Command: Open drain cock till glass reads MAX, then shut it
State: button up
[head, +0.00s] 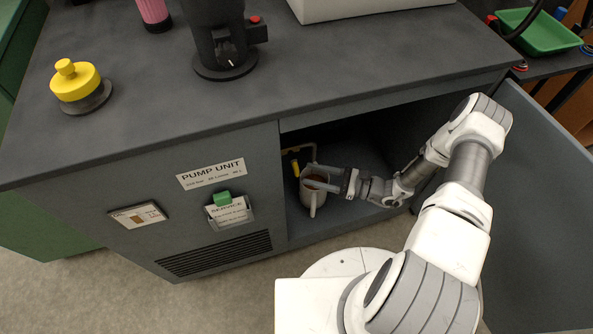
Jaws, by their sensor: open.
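The drain cock (295,167) has a yellow lever on a pipe inside the open cabinet, at the left of the opening. A light mug (307,197) stands below it with brown liquid inside. My gripper (307,173) reaches in from the right. Its two fingers are apart and point left, over the mug and close to the yellow lever. I cannot tell whether they touch the lever. The sight glass (138,215) is a small framed plate on the cabinet front at left, with a brown patch; its marks are too small to read.
The cabinet door (545,185) stands open at right, beside my arm. A holder marked SERVICE (231,213) with a green block and a vent grille (215,254) are on the front. On the worktop stand a yellow-capped fitting (76,82) and a dark pump (222,40).

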aim_at(297, 170)
jog(key=shift+b+x, duration=0.3)
jog(key=shift+x, duration=2.35)
grip_shut()
